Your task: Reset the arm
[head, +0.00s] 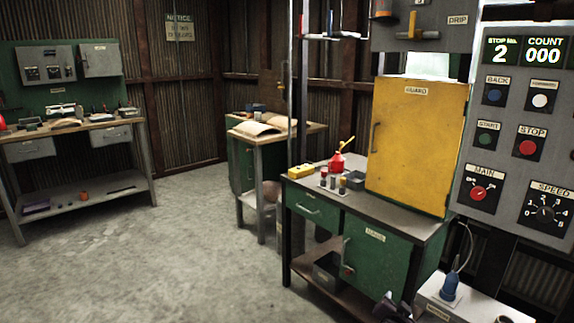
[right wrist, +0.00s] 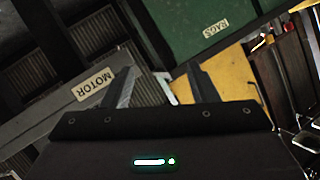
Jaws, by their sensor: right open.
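My right gripper (head: 396,308) shows only in part, dark, at the bottom edge of the head view, in front of the green-doored workbench and left of the grey motor box (head: 480,306). In the right wrist view my right gripper (right wrist: 165,84) has its two fingers apart with nothing between them. Past the fingers are the box labelled MOTOR (right wrist: 60,112) and the green panel labelled RAGS (right wrist: 185,28). My left gripper is not in the head view.
The workbench (head: 395,222) with its yellow GUARD panel (head: 415,145) stands close ahead. A control panel (head: 522,130) is at the right, reading stop 2, count 000. A red oil can (head: 337,163) stands on the bench. The concrete floor (head: 150,265) at left is clear.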

